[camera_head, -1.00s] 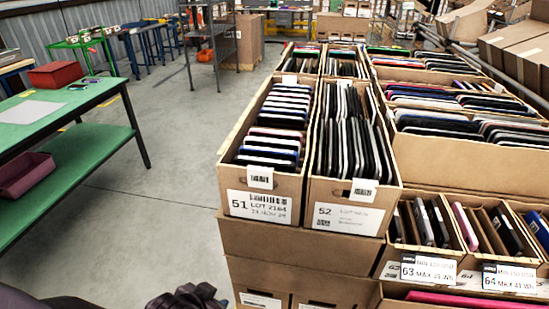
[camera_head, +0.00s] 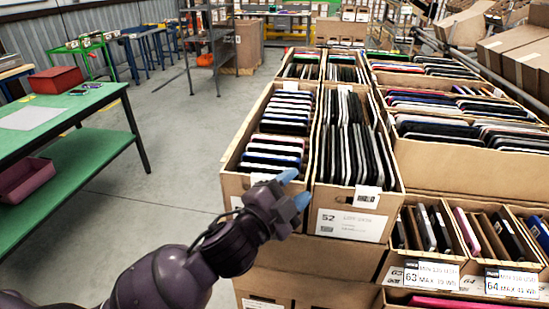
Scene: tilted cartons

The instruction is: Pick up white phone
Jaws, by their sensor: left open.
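Several phones stand on edge in rows inside the cartons. The carton on the left (camera_head: 229,187) holds a row of phones with white, blue and dark edges; one white phone (camera_head: 270,159) shows near its front. The carton labelled 52 (camera_head: 325,245) holds mostly black phones with some pale edges (camera_head: 347,150). I cannot tell which white phone is meant. My left gripper (camera_head: 294,188) is open and empty, with blue fingertips, in front of the left carton's front edge. It hides that carton's label. My right gripper is not in view.
More phone cartons stand behind and to the right, with lower cartons labelled 63 (camera_head: 430,273) and 64 (camera_head: 512,282) at front right. A green table (camera_head: 75,103) stands at the left. Open floor (camera_head: 170,150) lies between the table and the cartons.

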